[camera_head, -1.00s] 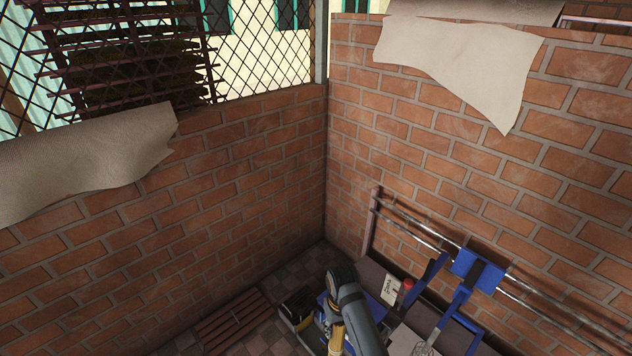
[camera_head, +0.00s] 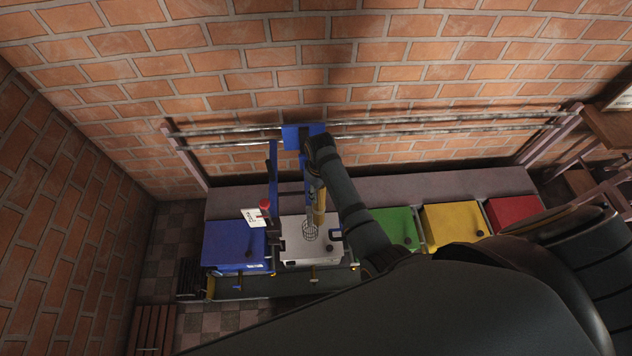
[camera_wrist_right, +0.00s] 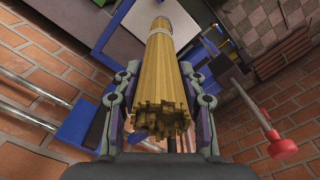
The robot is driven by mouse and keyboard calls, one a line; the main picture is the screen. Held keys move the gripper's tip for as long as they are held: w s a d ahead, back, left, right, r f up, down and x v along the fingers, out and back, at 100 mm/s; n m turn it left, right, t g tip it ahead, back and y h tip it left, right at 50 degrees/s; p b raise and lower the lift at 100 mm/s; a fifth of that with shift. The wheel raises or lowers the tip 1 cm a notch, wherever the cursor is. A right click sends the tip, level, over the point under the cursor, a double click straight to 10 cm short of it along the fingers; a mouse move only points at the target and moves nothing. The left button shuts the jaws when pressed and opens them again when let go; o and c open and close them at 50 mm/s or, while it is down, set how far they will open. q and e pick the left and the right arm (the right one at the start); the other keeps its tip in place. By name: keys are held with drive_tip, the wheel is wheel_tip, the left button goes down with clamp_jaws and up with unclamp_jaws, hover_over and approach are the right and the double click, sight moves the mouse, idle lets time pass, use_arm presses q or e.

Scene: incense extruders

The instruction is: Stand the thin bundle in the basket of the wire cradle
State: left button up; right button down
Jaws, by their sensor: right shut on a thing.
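The thin bundle (camera_head: 319,214) is a bunch of straw-yellow sticks. In the right wrist view the bundle (camera_wrist_right: 166,70) has a pale band near its far end, and its cut near ends face the camera. My right gripper (camera_head: 317,187) is shut on it, with one finger along each side in the wrist view (camera_wrist_right: 161,72). The wire cradle's basket (camera_head: 309,233) is a small wire mesh cup over the white box, just below and left of the bundle in the head view. I cannot tell whether the bundle touches it. My left gripper is not in view.
A blue frame (camera_head: 272,178) and a red knob (camera_head: 265,205) stand close left of the basket. Metal rails (camera_head: 430,127) run along the brick wall behind. Blue (camera_head: 232,240), green (camera_head: 398,222), yellow (camera_head: 452,218) and red (camera_head: 514,211) boxes flank the white one (camera_head: 300,250).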

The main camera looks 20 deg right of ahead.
use_arm(q)
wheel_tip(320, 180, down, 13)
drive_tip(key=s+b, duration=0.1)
drive_tip(key=b, duration=1.2)
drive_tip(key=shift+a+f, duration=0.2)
use_arm(e)
drive_tip(key=w+a+f+n, duration=0.1)
drive_tip(key=f+n, duration=0.3)
drive_tip(key=f, duration=0.6)
drive_tip(key=w+a+f+n, duration=0.1)
drive_tip(key=f+n, duration=0.4)
drive_tip(key=f, duration=0.5)
drive_tip(key=shift+w+a, duration=0.3)
drive_tip(key=shift+w, duration=0.45)
drive_tip(key=c, duration=0.7)
unclamp_jaws()
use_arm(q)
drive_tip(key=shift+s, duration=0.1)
